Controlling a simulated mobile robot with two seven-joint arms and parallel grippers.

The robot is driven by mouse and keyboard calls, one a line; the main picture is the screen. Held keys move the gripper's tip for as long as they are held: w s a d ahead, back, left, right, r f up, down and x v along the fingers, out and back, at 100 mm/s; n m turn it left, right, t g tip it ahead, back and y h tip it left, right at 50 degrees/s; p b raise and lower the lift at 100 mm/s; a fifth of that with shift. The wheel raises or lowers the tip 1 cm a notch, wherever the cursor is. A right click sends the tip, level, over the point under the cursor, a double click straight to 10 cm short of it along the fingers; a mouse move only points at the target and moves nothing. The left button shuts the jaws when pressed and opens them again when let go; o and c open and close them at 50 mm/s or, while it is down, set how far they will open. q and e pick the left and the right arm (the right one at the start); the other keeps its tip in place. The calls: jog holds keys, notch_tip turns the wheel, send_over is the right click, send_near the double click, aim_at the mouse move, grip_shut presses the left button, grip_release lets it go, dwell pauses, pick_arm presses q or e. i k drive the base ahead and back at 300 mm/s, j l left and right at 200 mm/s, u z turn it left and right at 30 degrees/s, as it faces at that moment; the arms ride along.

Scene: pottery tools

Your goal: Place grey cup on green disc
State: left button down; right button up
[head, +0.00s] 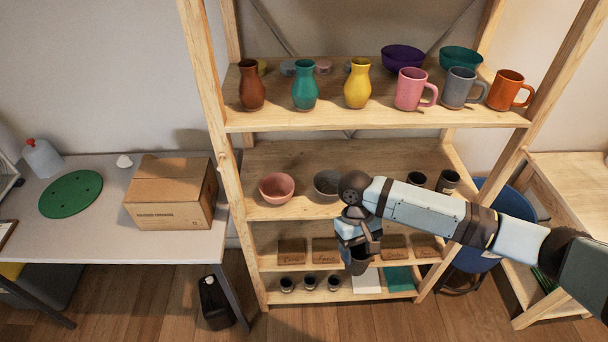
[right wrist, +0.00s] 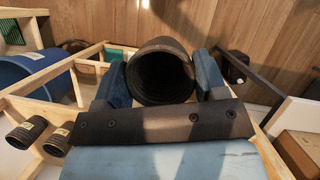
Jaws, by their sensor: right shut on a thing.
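My right gripper (head: 358,247) is shut on a dark grey cup (head: 357,266), in front of the lower part of the wooden shelf. In the right wrist view, the cup (right wrist: 161,72) sits between the two blue fingers with its dark open mouth showing. The green disc (head: 71,194) lies flat on the grey table at the left, well apart from the gripper. A grey mug (head: 460,88) with a handle stands on the top shelf, between a pink and an orange mug. My left gripper is not in view.
A cardboard box (head: 170,193) stands on the table (head: 110,235), right of the disc. A white bottle (head: 42,159) stands behind the disc. The shelf's left post (head: 222,145) rises between my gripper and the table. A pink bowl (head: 277,188) is on the middle shelf.

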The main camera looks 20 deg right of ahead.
aim_at(70, 192)
jog(key=i+j, duration=0.1)
jog(key=j, duration=0.4)
jog(key=i+j+u, duration=0.15)
jog(key=j, duration=0.35)
jog(key=i+j, duration=0.1)
jog(key=j, duration=0.45)
jog(key=i+j+u, duration=0.15)
jog(key=j, duration=0.35)
jog(key=i+j, duration=0.15)
jog(key=j, duration=0.3)
jog(key=i+j+u, duration=0.15)
jog(key=j, duration=0.35)
jog(key=i+j, duration=0.2)
jog(key=j, duration=0.25)
jog(key=i+j+u, duration=0.15)
jog(key=j, duration=0.3)
